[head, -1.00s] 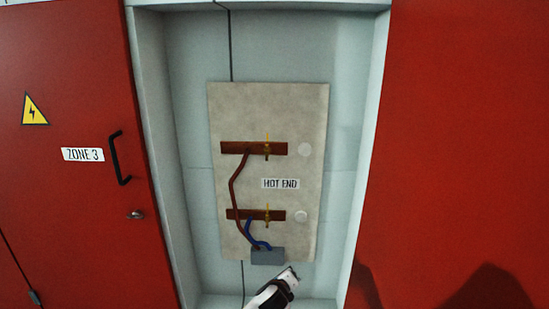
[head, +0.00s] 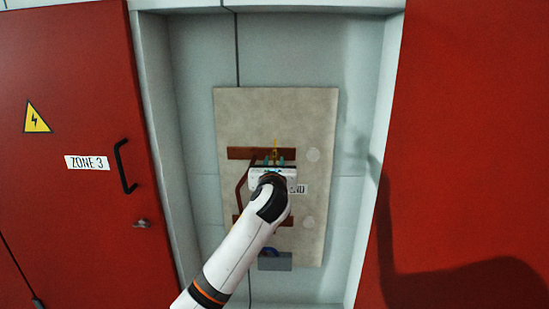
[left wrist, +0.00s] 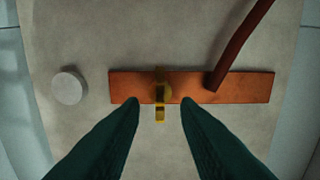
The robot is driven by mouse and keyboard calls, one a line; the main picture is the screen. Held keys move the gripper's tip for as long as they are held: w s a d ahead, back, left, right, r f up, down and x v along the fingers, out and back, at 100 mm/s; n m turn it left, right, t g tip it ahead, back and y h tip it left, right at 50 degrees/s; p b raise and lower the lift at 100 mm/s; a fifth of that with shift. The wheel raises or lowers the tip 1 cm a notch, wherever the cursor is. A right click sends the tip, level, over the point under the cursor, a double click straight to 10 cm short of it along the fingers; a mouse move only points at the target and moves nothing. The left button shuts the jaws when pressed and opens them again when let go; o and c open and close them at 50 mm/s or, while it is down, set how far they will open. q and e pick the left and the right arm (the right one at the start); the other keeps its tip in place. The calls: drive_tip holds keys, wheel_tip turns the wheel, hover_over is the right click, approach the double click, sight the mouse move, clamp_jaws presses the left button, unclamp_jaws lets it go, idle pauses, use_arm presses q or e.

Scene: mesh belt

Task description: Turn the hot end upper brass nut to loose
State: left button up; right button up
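The upper brass nut (head: 275,145) sits on the upper copper bar (head: 240,153) of the pale panel. In the left wrist view the nut (left wrist: 160,90) has a narrow wing piece standing upright across the bar (left wrist: 120,86). My left gripper (head: 274,160) is in front of the upper bar. Its two dark green fingers are open, one on each side of the nut, with a gap to it on both sides. I cannot tell how far the tips are from the panel. The lower nut is hidden behind my left arm. My right gripper is not in view.
The panel (head: 320,120) is in a grey recess between red cabinet fronts. The HOT END label (head: 299,189) is partly covered by my arm. White discs (head: 313,154) sit right of the bars. A grey box (head: 284,262) is below; a red-brown cable (left wrist: 240,40) leaves the upper bar.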

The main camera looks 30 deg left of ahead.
sight(274, 158)
use_arm(q)
drive_tip(key=shift+x, duration=1.65)
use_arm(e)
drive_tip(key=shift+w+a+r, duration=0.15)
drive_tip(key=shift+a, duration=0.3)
use_arm(q)
drive_tip(key=shift+d, duration=0.1)
clamp_jaws()
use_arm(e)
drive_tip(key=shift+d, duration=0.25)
